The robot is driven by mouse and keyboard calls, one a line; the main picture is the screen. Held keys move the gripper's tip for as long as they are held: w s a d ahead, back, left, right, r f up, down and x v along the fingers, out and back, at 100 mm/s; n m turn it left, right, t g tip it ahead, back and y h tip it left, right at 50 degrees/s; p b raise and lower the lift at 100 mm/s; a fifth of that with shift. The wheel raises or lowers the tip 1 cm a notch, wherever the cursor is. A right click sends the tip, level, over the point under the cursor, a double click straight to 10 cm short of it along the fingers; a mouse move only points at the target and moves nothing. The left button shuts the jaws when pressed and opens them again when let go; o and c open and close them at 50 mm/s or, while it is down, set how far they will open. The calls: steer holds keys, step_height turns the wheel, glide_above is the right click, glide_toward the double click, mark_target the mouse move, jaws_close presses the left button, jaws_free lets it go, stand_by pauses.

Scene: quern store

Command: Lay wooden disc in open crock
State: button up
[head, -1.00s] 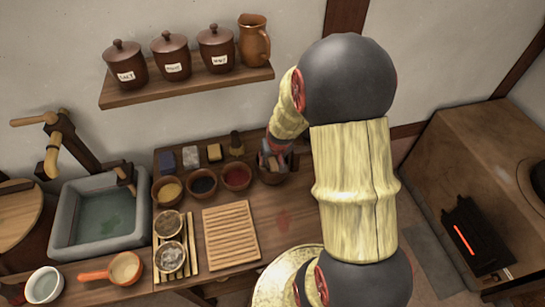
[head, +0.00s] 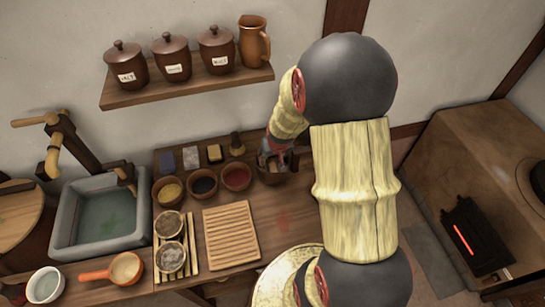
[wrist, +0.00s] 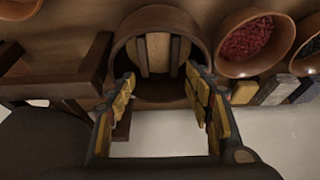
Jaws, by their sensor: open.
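The open crock (head: 273,178) is a brown round vessel on the counter, to the right of the bowls, partly hidden by my gripper. In the wrist view the crock (wrist: 121,50) shows its open mouth. A pale wooden piece with two dark bars, which looks like the wooden disc (wrist: 158,52), is inside the rim. I cannot tell whether it lies flat or tilted. My gripper (wrist: 162,76) is open, its padded fingers apart at the crock's near edge, with nothing seen between them. It also shows in the head view (head: 268,157), over the crock.
Bowls of red (head: 236,177), dark and yellow stuff stand left of the crock, with small blocks behind. A slatted board (head: 231,236) lies in front. A wooden bracket-like thing (wrist: 75,75) is close beside the crock. A shelf (head: 190,86) with lidded jars is above.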

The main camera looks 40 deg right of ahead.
steer(key=p+v, duration=0.3)
steer(key=v, duration=0.9)
steer(key=s+a+r+n+t, duration=0.1)
steer(key=a+r+n, duration=0.1)
steer(key=a+r, duration=0.85)
steer(key=s+a+r+n+y, duration=0.2)
steer(key=s+a+r+n, duration=0.1)
steer(key=s+a+r, duration=0.7)
steer(key=shift+s+a+r+t, duration=0.2)
steer(key=shift+s+a+t, duration=0.1)
steer(key=shift+s, duration=0.45)
